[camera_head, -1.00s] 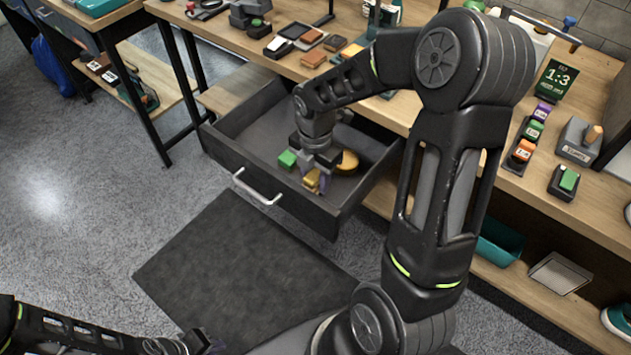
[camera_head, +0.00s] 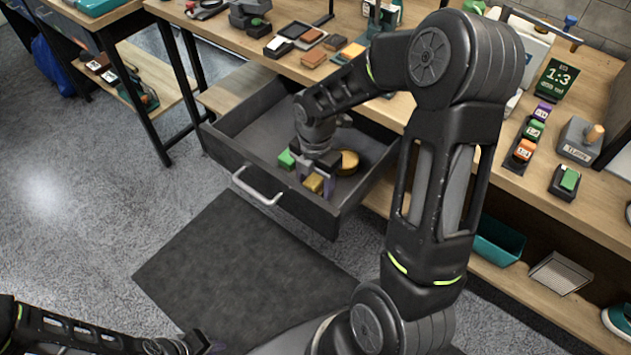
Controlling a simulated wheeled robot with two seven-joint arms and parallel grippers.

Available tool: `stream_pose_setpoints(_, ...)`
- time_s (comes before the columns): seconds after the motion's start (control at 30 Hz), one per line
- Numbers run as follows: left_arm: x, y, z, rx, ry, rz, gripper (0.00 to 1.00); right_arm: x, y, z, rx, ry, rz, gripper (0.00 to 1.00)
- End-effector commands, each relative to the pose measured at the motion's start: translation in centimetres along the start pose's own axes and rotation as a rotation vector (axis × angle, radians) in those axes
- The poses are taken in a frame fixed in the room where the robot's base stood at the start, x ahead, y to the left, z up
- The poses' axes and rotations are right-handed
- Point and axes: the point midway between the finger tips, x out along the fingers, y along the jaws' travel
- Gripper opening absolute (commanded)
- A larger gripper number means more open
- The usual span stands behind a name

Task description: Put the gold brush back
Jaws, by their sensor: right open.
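The gold brush (camera_head: 314,182), a small yellow block, is in the open drawer (camera_head: 225,152) near its front right corner. My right gripper (camera_head: 316,177) reaches down into the drawer from above. Its fingers are open and stand around or beside the gold brush; exactly how close they are is hard to tell. A green block (camera_head: 286,159) lies just left of the gripper, and a round gold tin (camera_head: 347,162) lies just right of it. My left gripper (camera_head: 208,346) is at the bottom left, low over the floor; its jaws are too small to read.
The workbench (camera_head: 385,112) above the drawer holds several small brushes and blocks. A rack of labelled blocks (camera_head: 530,138) and a green 1:3 sign (camera_head: 553,80) stand at the right. A dark mat (camera_head: 230,275) lies on the floor. The drawer's back left is bare.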

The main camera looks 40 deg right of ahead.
Motion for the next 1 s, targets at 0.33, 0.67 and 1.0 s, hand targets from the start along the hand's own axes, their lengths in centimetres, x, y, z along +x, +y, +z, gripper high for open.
stream_pose_setpoints(0.33,-0.4,0.1,0.0,0.0,0.0,0.0,0.19,-2.7,0.1,0.1,0.0,-0.002,0.003,0.57)
stream_pose_setpoints(0.67,-0.7,0.3,0.0,0.0,0.0,0.0,0.19,-9.4,0.1,0.0,-0.001,-0.002,0.005,0.57)
stream_pose_setpoints(1.0,-0.8,0.3,0.0,0.0,0.0,0.0,0.19,-12.4,0.0,0.0,0.0,0.0,0.0,0.57)
